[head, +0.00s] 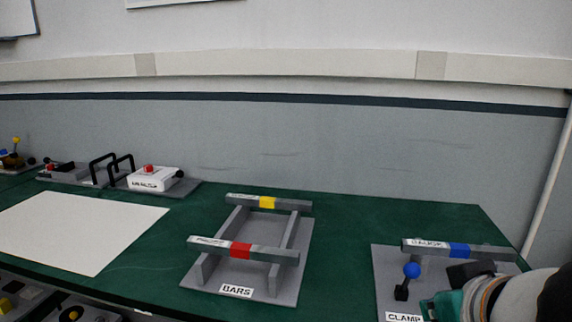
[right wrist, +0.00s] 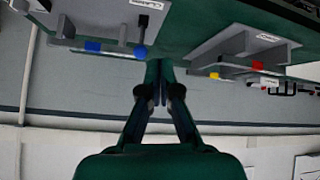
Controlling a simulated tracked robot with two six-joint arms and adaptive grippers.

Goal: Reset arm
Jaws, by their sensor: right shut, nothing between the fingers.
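My right arm comes in at the lower right of the head view. Its teal gripper (head: 438,306) is in front of the clamp station and is partly cut off by the lower edge. In the right wrist view, which is upside down, my right gripper (right wrist: 159,78) has its fingers together with nothing between them. The tips lie over the wall and the table's edge, apart from the stations. My left gripper is not in view.
The clamp board (head: 388,275) carries a bar with a blue band (head: 459,250) and a blue-knobbed lever (head: 411,271). The BARS board (head: 258,286) holds bars with red (head: 241,250) and yellow (head: 267,202) bands. A white sheet (head: 75,230) lies left. Green table shows between the boards.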

